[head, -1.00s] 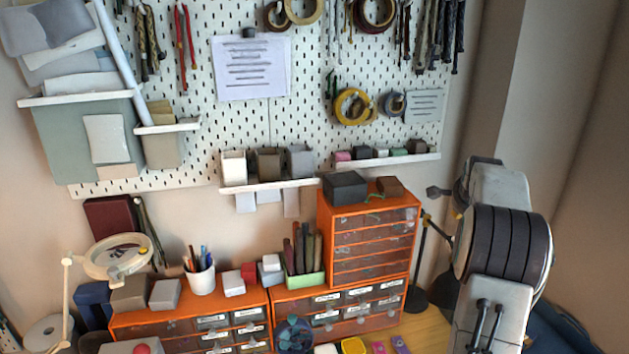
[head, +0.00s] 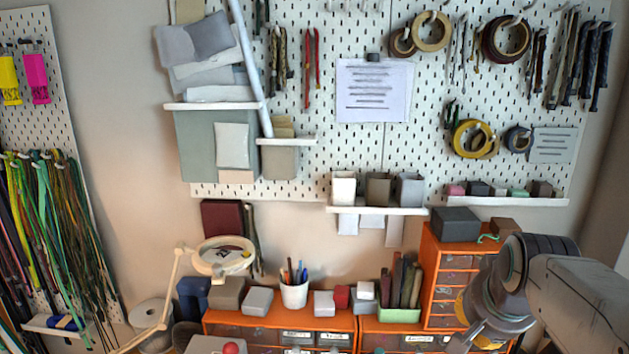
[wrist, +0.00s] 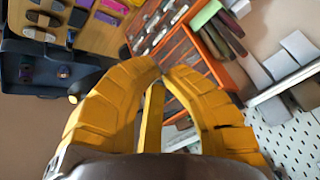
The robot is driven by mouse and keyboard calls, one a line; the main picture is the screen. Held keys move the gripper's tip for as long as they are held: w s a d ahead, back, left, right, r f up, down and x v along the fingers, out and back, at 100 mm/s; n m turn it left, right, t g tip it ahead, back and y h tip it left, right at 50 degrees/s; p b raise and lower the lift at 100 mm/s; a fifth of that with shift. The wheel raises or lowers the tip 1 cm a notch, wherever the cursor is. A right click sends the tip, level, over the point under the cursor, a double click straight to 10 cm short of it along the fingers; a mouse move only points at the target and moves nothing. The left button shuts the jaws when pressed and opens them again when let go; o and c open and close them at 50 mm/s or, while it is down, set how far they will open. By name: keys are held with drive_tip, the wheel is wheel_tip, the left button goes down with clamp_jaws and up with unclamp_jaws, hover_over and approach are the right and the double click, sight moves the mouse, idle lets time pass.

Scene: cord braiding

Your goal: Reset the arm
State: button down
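In the wrist view the two yellow, ribbed fingers of my gripper (wrist: 162,67) curve inward and their tips come together. Nothing shows between them. In the head view my arm (head: 585,290) comes in from the lower right edge, in front of the orange drawer units. My fingertips cannot be made out clearly there. In the wrist view my gripper hangs in the air, with an orange drawer unit (wrist: 215,70) beyond the tips.
A magnifier lamp (head: 222,258) and a pen cup (head: 294,292) stand left of the arm. A white pegboard (head: 300,165) with shelves hangs behind. Many cords (head: 50,230) hang at the far left. In the wrist view a dark tray (wrist: 50,105) lies at the left.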

drive_tip(key=s+a+f+n+y, duration=0.1)
drive_tip(key=s+a+f+n, duration=0.3)
drive_tip(key=s, duration=0.4)
drive_tip(key=s+a+f+n+g+b, duration=0.1)
drive_tip(key=s+a+f+n, duration=0.3)
drive_tip(key=s, duration=0.4)
drive_tip(key=shift+s+a+f+n+y, duration=0.15)
drive_tip(key=shift+a+f+n+y, duration=0.25)
drive_tip(key=shift+a, duration=0.75)
drive_tip(key=shift+d, duration=0.1)
